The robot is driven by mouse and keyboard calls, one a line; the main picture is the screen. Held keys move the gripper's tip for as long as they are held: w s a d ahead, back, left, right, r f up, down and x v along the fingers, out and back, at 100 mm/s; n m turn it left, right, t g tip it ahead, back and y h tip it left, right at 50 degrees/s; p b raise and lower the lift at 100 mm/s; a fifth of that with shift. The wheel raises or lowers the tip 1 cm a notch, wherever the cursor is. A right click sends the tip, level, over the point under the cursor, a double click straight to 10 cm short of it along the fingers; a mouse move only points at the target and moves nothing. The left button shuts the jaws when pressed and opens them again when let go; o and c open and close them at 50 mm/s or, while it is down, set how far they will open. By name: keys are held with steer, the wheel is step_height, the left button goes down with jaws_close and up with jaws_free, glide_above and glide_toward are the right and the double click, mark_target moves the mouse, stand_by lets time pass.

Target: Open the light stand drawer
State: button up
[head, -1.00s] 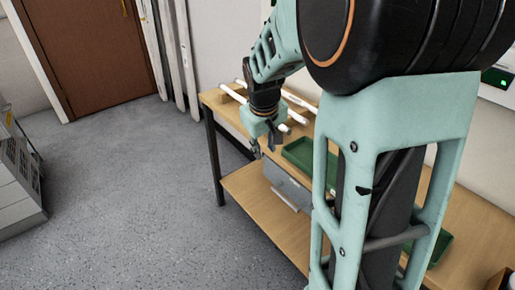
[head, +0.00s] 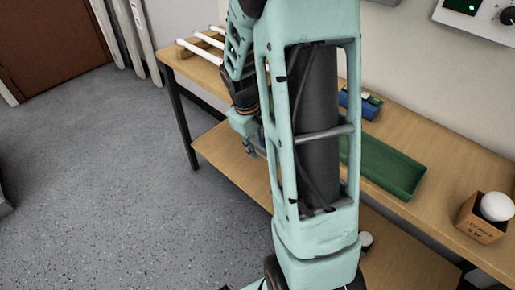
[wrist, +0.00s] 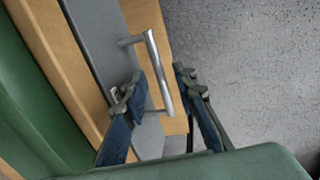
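The drawer (wrist: 92,40) has a grey front with a silver bar handle (wrist: 155,70) in the wrist view. My gripper (wrist: 165,98) is open, its two dark fingers apart, with the lower end of the handle bar between them in the picture. I cannot tell whether either finger touches the handle. In the head view my gripper (head: 250,146) is low at the bench's front edge, and my arm hides nearly all of the drawer.
The wooden bench (head: 440,190) has a lower shelf (head: 225,150). On top are a rack of white tubes (head: 200,45), a green tray (head: 385,168), a blue item (head: 358,104) and a box (head: 482,222) holding a white bulb.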

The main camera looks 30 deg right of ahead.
steer(key=shift+f, duration=0.2)
jaws_close()
stand_by(0.3)
steer(key=c, duration=0.7)
jaws_free()
steer(key=s+a, duration=0.1)
steer(key=a, duration=0.3)
steer(key=s+a+b, duration=0.1)
steer(key=s+a, duration=0.1)
steer(key=a, duration=0.2)
steer(key=s+a, duration=0.1)
steer(key=a, duration=0.4)
steer(key=shift+s+b, duration=0.35)
steer(key=shift+s, duration=0.05)
steer(key=o, duration=0.7)
steer(key=shift+d, duration=0.25)
